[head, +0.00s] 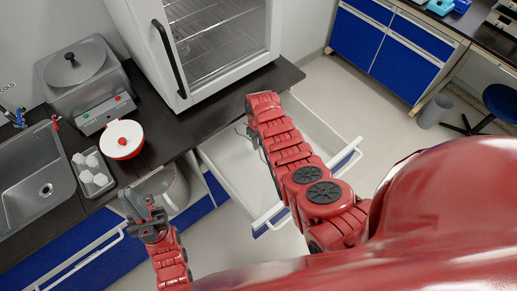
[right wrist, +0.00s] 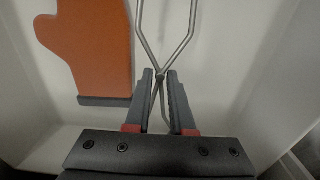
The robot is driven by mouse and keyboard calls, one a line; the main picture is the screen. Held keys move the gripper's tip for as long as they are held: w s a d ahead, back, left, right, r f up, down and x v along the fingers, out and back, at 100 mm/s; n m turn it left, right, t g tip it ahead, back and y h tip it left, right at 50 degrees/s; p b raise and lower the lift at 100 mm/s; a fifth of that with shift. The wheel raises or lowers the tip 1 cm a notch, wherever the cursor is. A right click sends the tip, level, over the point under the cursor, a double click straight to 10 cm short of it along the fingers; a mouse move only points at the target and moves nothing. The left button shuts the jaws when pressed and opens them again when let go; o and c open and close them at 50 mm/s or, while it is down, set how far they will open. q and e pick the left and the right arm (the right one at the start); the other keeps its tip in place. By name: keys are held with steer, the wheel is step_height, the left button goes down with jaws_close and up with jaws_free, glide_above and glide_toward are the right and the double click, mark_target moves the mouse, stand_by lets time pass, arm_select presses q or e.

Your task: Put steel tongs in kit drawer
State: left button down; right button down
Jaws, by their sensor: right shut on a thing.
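The steel tongs (right wrist: 162,75) are between the fingers of my right gripper (right wrist: 160,98) in the right wrist view, held near their crossing point. The gripper is shut on them. The kit drawer (head: 224,172) is a white drawer pulled open below the dark counter. My left gripper (head: 142,208) is open and empty in front of the counter, to the left of the drawer.
An orange mitt-shaped thing (right wrist: 92,45) lies beside the tongs against a white surface. A white oven-like cabinet (head: 160,75) stands on the counter above the drawer.

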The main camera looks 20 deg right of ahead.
steer(key=shift+f+b, duration=0.45)
steer(key=shift+f, duration=0.65)
step_height(320, 180, down, 3)
steer(key=shift+r+b, duration=0.1)
steer(key=shift+b, duration=1.15)
steer(key=c, duration=0.8)
jaws_free()
steer(key=shift+o, duration=0.2)
